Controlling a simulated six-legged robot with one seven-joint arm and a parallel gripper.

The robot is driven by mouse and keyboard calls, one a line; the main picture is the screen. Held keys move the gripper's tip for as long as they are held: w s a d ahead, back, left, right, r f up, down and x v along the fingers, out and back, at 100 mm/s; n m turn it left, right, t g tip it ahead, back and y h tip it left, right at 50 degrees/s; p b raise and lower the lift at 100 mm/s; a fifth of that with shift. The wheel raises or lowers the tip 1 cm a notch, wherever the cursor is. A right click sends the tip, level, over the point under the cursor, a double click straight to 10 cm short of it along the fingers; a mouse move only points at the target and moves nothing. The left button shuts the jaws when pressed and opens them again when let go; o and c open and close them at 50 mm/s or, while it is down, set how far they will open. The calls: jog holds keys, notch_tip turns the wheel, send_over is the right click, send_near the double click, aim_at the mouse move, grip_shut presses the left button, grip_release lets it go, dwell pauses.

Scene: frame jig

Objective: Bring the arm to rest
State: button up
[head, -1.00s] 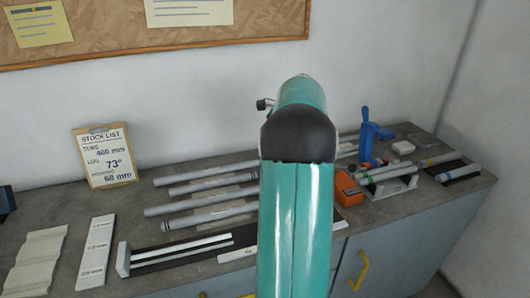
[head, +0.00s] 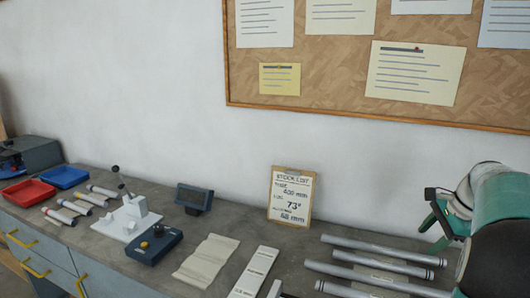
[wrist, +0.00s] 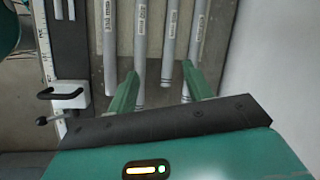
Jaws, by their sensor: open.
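My gripper (wrist: 160,92) is open in the wrist view, its two green fingers spread apart with nothing held between them. It hangs over several grey tubes (wrist: 170,45) that lie side by side on the bench; I cannot tell its height above them. In the head view my green and black arm (head: 495,225) fills the right edge, above the tubes (head: 360,272).
The stock list board (head: 291,195) leans against the wall. Two pale profiles (head: 207,258), a dark display (head: 194,197), a white lever fixture (head: 127,218), a blue box (head: 154,244), a red tray (head: 27,192) and a blue tray (head: 64,177) stand leftward. A ruled rail with a black-handled stop (wrist: 62,95) lies beside the tubes.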

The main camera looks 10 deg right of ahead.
jog(key=s+a+r+n+h, duration=0.15)
jog(key=a+n, duration=0.35)
jog(key=a, duration=0.6)
jog(key=s+a+r+n, duration=0.1)
jog(key=a+r+n, duration=0.25)
jog(key=a, duration=0.85)
jog(key=s+a+f+n+t, duration=0.1)
jog(key=s+a+f+n, duration=0.2)
jog(key=s+a+n, duration=0.3)
jog(key=s+a+f+n, duration=0.3)
jog(key=s+a+n, duration=0.3)
jog(key=a, duration=0.3)
jog(key=shift+a+t, duration=0.35)
jog(key=shift+t, duration=0.05)
jog(key=shift+s+h, duration=0.1)
jog(key=shift+h, duration=0.15)
